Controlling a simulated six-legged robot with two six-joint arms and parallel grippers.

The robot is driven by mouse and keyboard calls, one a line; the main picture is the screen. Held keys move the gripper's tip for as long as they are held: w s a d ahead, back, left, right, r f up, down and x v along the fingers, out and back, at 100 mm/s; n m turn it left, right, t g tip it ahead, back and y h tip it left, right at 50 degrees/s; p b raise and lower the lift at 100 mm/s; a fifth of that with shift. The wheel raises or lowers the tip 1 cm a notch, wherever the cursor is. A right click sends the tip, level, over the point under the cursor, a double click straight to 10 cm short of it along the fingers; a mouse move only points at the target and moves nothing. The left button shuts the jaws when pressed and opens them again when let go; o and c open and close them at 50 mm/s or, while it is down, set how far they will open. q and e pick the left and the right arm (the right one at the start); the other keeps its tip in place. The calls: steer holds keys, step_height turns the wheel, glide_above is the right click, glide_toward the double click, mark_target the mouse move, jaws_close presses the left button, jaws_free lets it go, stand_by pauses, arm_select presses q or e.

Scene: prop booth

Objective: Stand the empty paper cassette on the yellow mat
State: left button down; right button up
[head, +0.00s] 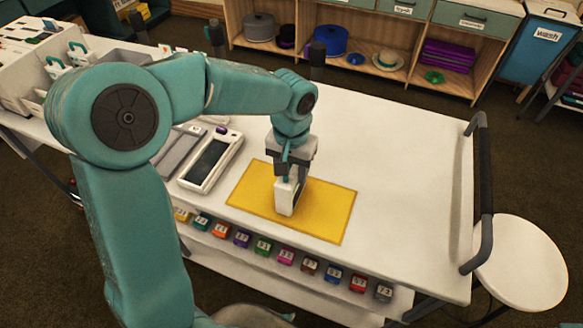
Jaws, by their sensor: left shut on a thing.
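The yellow mat (325,207) lies flat on the white table near its front edge. My left gripper (291,174) points down over the mat, left of its middle, and is shut on a white, upright, narrow block, which I take to be the paper cassette (285,199). Its lower end is at the mat's surface; I cannot tell whether it touches or hangs just above. The gripper hides its top, and I cannot see whether it is empty. My right gripper is not in view.
A white device with a dark panel (208,162) lies left of the mat. Numbered coloured blocks (285,257) line a ledge below the table's front edge. A dark handrail (485,170) and a round stool (520,262) stand at the right. The table right of the mat is clear.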

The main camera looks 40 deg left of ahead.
arm_select(q)
steer(key=c, duration=0.5)
jaws_free()
steer(key=shift+f, duration=0.1)
steer(key=shift+r+p, duration=0.3)
steer(key=shift+r, duration=0.1)
step_height(320, 180, up, 12)
steer(key=shift+f+p, duration=0.2)
steer(key=shift+p, duration=0.1)
steer(key=shift+d, duration=0.15)
